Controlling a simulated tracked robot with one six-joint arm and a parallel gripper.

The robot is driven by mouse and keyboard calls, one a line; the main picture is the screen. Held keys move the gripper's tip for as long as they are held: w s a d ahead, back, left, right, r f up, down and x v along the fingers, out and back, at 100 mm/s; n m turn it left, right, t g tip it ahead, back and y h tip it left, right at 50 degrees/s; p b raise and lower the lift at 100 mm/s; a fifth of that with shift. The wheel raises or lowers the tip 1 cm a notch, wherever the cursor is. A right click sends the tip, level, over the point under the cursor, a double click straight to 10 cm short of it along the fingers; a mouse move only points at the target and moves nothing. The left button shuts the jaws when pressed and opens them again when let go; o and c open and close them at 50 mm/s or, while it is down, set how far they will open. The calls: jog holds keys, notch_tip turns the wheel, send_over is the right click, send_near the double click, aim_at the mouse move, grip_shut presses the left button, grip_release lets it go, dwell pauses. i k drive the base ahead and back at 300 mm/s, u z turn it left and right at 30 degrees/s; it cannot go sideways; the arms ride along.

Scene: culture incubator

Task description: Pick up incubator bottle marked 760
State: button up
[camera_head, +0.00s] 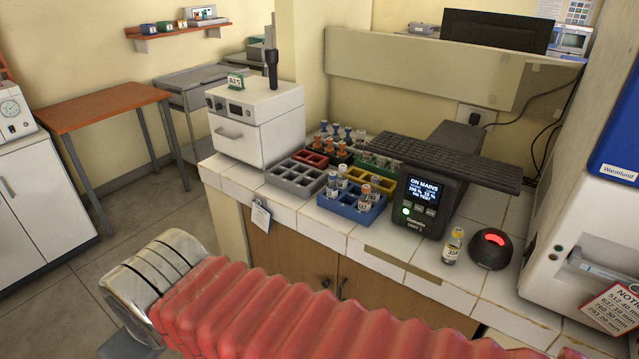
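Several small labelled bottles stand on the tiled counter, but their numbers are too small to read, so I cannot tell which is 760. Others stand in the blue rack (346,211), including an orange-capped one (365,198). More orange-capped and blue-capped bottles stand in and behind the racks at the back. My arm, with a red bellows sleeve and a metal joint, crosses the foreground. My gripper is not visible.
A red-lit black dome (491,249) is beside the lone bottle. A grey rack (296,178) looks empty. A white machine and a notice (611,309) listing 760 bound the right.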

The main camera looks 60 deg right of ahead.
aim_at(342, 177)
jog(key=u, duration=0.15)
jog(key=i, duration=1.9)
jog(key=z, duration=2.6)
